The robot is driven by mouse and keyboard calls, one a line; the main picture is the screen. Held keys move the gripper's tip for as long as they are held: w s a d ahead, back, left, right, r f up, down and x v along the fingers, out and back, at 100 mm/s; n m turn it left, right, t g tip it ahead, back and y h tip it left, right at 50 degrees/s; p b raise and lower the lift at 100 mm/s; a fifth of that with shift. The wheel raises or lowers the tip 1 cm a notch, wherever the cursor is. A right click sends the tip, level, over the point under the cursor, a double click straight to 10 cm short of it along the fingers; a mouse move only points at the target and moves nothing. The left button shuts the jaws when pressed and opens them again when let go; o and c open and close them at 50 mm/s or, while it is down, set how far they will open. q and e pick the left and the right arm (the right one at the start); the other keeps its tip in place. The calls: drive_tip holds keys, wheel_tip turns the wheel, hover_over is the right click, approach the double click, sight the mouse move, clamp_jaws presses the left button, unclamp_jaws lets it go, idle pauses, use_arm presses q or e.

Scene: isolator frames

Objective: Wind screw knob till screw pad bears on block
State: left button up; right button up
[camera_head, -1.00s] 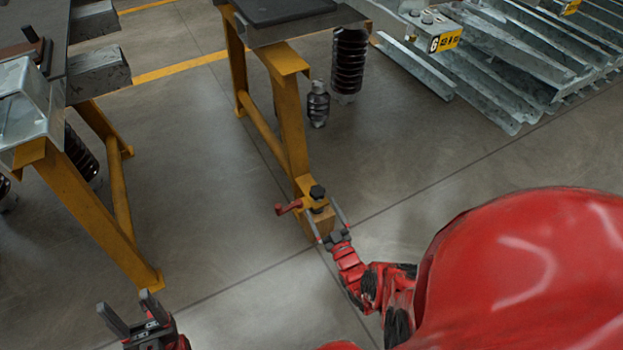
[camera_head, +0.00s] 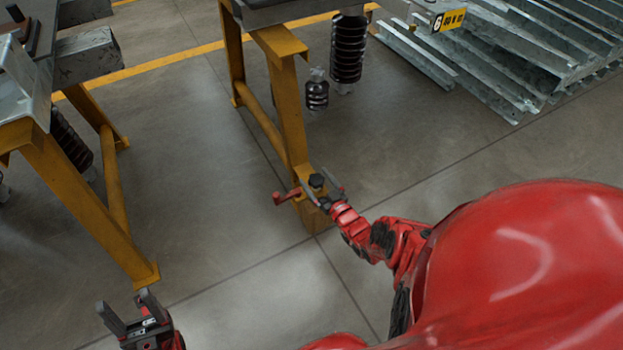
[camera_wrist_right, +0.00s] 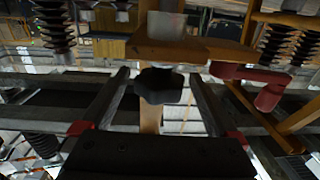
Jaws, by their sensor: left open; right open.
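A black lobed screw knob (camera_head: 317,181) sits on a yellow fitting at the foot of the yellow trestle leg (camera_head: 290,115). It also shows in the right wrist view (camera_wrist_right: 160,86). My right gripper (camera_head: 320,188) is open, one finger on each side of the knob; in the right wrist view its fingers (camera_wrist_right: 160,76) stand apart from it, with gaps visible. The screw pad cannot be made out. My left gripper (camera_head: 126,312) is open and empty, low at the left.
A red crank handle (camera_head: 284,197) sticks out beside the knob, close to my right gripper's finger; it also shows in the right wrist view (camera_wrist_right: 255,84). Another yellow trestle (camera_head: 95,205) stands at the left. Dark ribbed insulators (camera_head: 348,50) and steel sections (camera_head: 510,60) are behind. Floor between the trestles is clear.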

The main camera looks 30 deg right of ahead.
sight(312, 175)
drive_tip(key=shift+w+a+f+b, duration=0.1)
drive_tip(key=shift+w+b, duration=0.35)
drive_tip(key=shift+w, duration=1.05)
drive_tip(key=c, duration=1.4)
drive_tip(key=shift+o, duration=0.2)
drive_tip(key=shift+s+d+m+h+p, duration=0.1)
drive_tip(key=shift+d+m+h+p, duration=0.15)
drive_tip(key=shift+m+h+p, duration=0.7)
drive_tip(key=shift+a+h+b, duration=0.1)
drive_tip(key=shift+h+b, duration=0.2)
drive_tip(key=shift+h, duration=0.25)
drive_tip(key=shift+d+m+h, duration=0.2)
drive_tip(key=shift+m+h, duration=0.15)
drive_tip(key=shift+h, duration=0.15)
